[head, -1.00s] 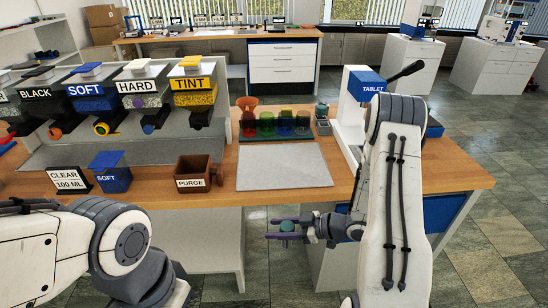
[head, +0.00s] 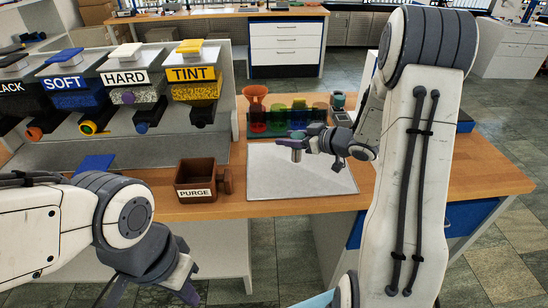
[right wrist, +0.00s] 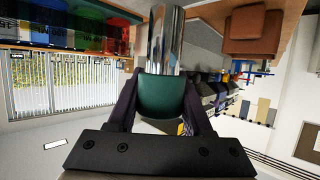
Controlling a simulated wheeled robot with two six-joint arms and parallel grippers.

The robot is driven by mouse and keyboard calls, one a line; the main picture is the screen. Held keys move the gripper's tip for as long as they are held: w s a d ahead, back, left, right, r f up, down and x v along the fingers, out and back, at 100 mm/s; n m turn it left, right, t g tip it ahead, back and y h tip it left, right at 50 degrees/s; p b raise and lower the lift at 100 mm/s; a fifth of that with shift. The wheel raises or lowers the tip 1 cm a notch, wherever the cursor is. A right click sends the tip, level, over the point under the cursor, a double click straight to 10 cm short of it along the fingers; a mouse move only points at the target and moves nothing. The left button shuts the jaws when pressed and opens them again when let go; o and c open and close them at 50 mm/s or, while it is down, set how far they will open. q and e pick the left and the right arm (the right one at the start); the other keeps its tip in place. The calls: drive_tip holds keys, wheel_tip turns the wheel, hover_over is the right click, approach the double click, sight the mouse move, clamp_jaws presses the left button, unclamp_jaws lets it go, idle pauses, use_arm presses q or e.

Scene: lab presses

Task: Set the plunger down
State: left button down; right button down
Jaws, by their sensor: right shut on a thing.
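The plunger has a dark green knob (right wrist: 163,97) and a shiny metal shaft (right wrist: 165,40), seen in the right wrist view. My right gripper (head: 299,142) is shut on the knob, with one finger on each side. In the head view the metal shaft (head: 297,156) points down over the pale grey mat (head: 305,182). I cannot tell whether its lower end touches the mat. My left gripper (head: 150,290) hangs low at the bottom of the head view, its fingers spread and empty, in front of the bench.
A rack of coloured cups (head: 285,117) stands behind the mat, with an orange funnel (head: 255,93) at its left. The brown PURGE box (head: 196,182) stands left of the mat. Labelled hoppers (head: 190,80) line the back left. The mat's front half is bare.

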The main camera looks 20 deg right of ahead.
drive_tip(key=shift+w+a+f, duration=0.6)
drive_tip(key=shift+a+f, duration=0.3)
drive_tip(key=shift+f, duration=0.4)
drive_tip(key=shift+w+a+f, duration=0.55)
drive_tip(key=shift+a+f, duration=0.35)
drive_tip(key=shift+f, duration=0.45)
drive_tip(key=shift+w+a+f, duration=0.6)
drive_tip(key=shift+a+f, duration=0.3)
drive_tip(key=shift+f, duration=0.4)
drive_tip(key=shift+f, duration=0.15)
drive_tip(key=shift+c, duration=1.6)
unclamp_jaws()
